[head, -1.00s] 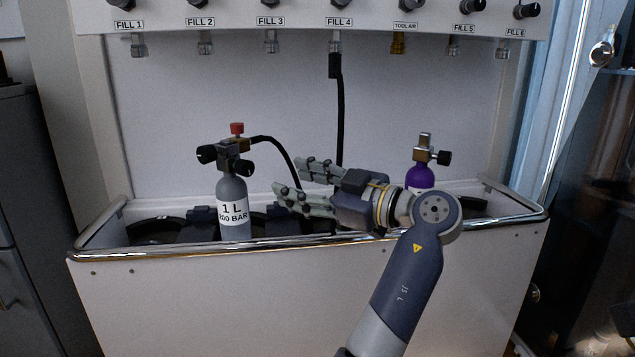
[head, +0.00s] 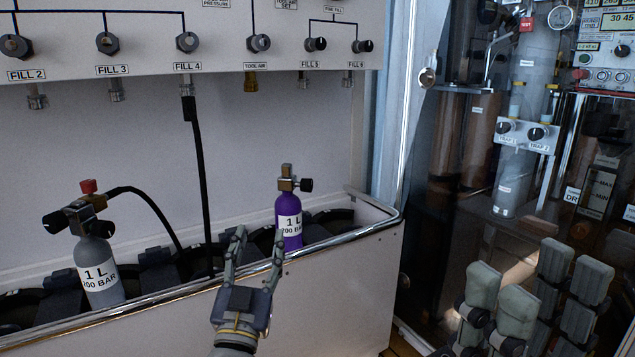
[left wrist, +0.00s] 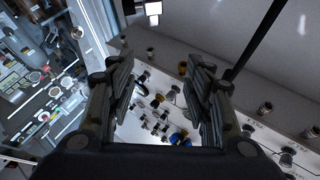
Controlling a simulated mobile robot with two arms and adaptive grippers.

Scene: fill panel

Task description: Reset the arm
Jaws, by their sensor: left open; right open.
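My left gripper (head: 260,240) is open and empty, its fingers pointing up and away at the trough's front rim. In the left wrist view its two fingers (left wrist: 160,95) stand well apart with nothing between them. My right gripper (head: 537,283) is at the lower right, open, with its fingers upright and apart; its base is cut off by the frame. A grey 1 L cylinder (head: 98,272) with a black hose on its valve stands left of my left gripper. A purple 1 L cylinder (head: 289,222) stands just beyond and right of its fingertips.
The trough's metal rim (head: 340,236) runs below the fill panel (head: 90,70). A black hose (head: 200,180) hangs from FILL 4. A glass-fronted cabinet (head: 450,150) with gauges and pipes stands behind my right gripper.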

